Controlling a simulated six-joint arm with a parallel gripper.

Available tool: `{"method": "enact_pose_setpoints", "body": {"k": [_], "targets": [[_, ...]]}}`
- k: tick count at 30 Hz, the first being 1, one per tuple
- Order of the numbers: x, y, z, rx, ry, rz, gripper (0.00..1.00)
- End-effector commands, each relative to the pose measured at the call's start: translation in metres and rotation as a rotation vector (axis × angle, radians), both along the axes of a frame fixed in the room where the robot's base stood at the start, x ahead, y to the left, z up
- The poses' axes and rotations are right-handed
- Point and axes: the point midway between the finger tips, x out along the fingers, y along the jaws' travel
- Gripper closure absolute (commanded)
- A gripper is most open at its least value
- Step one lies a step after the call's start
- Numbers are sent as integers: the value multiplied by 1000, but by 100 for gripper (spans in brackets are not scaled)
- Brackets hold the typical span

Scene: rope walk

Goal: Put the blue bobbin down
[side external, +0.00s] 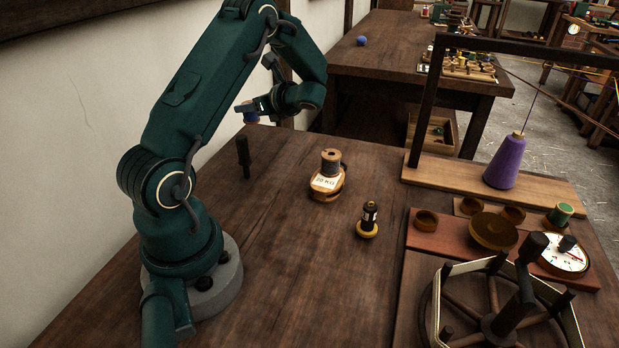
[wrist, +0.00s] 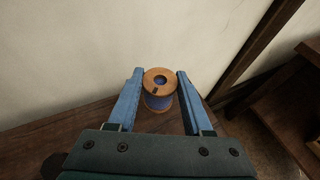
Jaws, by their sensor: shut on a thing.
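The blue bobbin (wrist: 158,101) has wooden end flanges with a hole through the middle. My gripper (wrist: 160,82) is shut on it, with one blue finger on each side. In the side external view my gripper (side external: 252,108) is raised above the far left of the dark table, near the wall. The bobbin (side external: 250,117) shows there only as a small piece at the fingertips, partly hidden by them. It hangs clear of the tabletop (side external: 290,245).
A black peg (side external: 243,157) stands below the gripper. A dark, yellow-based bobbin (side external: 368,220) stands nearby. A red-brown board (side external: 440,240), dial (side external: 565,256) and purple cone (side external: 505,162) occupy the right. The left-centre tabletop is clear.

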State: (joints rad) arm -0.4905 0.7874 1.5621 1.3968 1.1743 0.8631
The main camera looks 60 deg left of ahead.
Motion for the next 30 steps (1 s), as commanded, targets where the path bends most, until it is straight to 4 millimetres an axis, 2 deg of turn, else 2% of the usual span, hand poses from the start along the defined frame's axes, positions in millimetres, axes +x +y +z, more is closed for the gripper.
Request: {"method": "enact_pose_setpoints", "body": {"k": [3,8,16,19,30], "targets": [[0,-1,-21,-3,5,0,100],[1,0,-32,0,1,-1,100],[0,-1,-66,-1,2,-1,100],[0,-1,-72,0,0,0,100],[0,-1,-75,0,-1,0,100]]}}
